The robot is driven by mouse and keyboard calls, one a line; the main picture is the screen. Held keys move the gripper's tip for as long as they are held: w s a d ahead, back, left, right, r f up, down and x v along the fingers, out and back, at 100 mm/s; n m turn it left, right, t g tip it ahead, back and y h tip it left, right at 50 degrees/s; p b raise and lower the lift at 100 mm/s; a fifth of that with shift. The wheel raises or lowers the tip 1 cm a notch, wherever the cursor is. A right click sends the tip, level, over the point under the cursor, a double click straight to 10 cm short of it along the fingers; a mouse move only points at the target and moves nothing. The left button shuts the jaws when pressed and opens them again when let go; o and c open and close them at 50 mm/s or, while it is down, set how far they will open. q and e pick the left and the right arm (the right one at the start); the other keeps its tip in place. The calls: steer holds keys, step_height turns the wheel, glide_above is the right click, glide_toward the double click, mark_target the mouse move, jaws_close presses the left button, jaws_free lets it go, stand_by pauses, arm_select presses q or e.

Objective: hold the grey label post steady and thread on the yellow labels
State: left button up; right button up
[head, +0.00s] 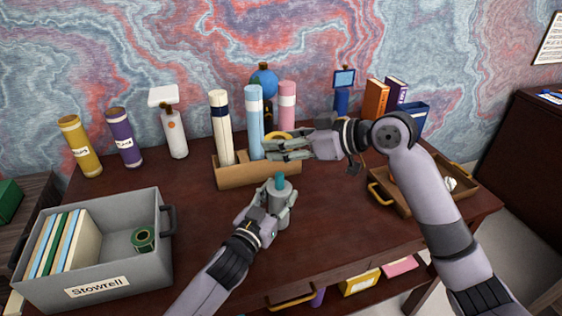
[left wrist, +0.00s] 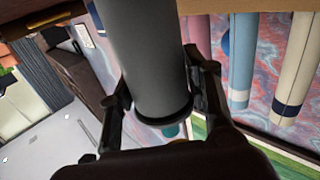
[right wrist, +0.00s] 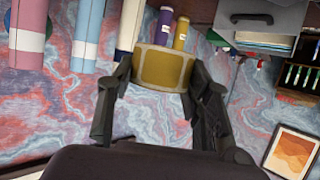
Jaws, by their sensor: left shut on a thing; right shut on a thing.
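The grey label post (head: 280,208) stands upright near the middle of the desk, with a teal tip at its top. My left gripper (head: 278,205) is shut around it, and the post also fills the space between the fingers in the left wrist view (left wrist: 145,55). My right gripper (head: 280,149) is shut on a yellow label (right wrist: 165,69), a ring seen between its fingers in the right wrist view. In the head view the yellow label (head: 279,135) is partly hidden by the fingers, behind and above the post, apart from it.
A wooden rack (head: 238,176) with tall rolls stands behind the post. A grey bin (head: 95,268) marked Stowrell, holding folders and a green roll (head: 143,239), is at the left. A wooden tray (head: 385,199) lies at the right, partly behind my right arm.

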mark_target(283, 175)
step_height(283, 175, down, 2)
steer(key=shift+d+f+n+g+y, duration=0.1)
steer(key=shift+f+n+g+y, duration=0.15)
steer(key=shift+n+g+y, duration=0.05)
steer(key=shift+f, duration=0.15)
steer(key=shift+f, duration=2.85)
steer(key=shift+f, duration=0.15)
steer(key=o, duration=1.3)
steer(key=shift+d, duration=0.1)
